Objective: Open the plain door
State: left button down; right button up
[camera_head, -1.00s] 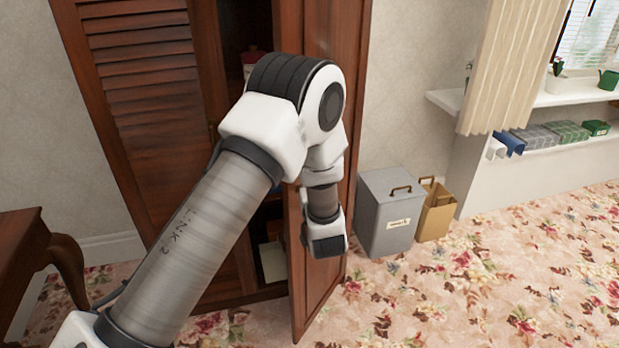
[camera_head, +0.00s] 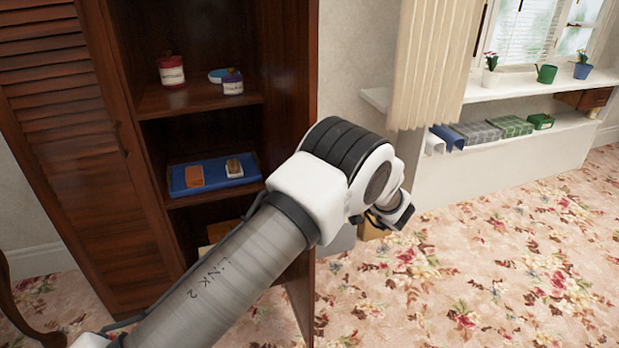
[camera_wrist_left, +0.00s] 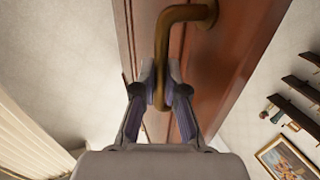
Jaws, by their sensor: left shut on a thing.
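The plain door (camera_head: 290,60) is the right door of the dark wooden wardrobe. It stands swung wide open, and the shelves beside it are exposed. In the left wrist view, the brown door (camera_wrist_left: 230,55) carries a bent brass handle (camera_wrist_left: 185,14). My left gripper (camera_wrist_left: 161,82) is shut on the handle's hanging bar, with a finger on each side. In the head view my arm covers the lower part of the door and the handle is hidden. My right gripper is in neither view.
The louvred left door (camera_head: 60,110) is closed. A curtain (camera_head: 432,60) and white window shelves (camera_head: 500,93) stand to the right. The flowered carpet (camera_head: 500,250) at the right is clear.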

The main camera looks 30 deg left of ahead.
pick_arm(q)
jog(key=w, duration=0.1)
jog(key=w+d, duration=0.1)
jog(key=shift+w+d, duration=0.25)
jog(key=shift+w, duration=0.15)
jog(key=c, duration=1.5)
grip_release()
jog(key=shift+a, duration=0.1)
jog(key=v, duration=0.7)
jog(key=shift+d, duration=0.2)
jog(key=shift+s, duration=0.15)
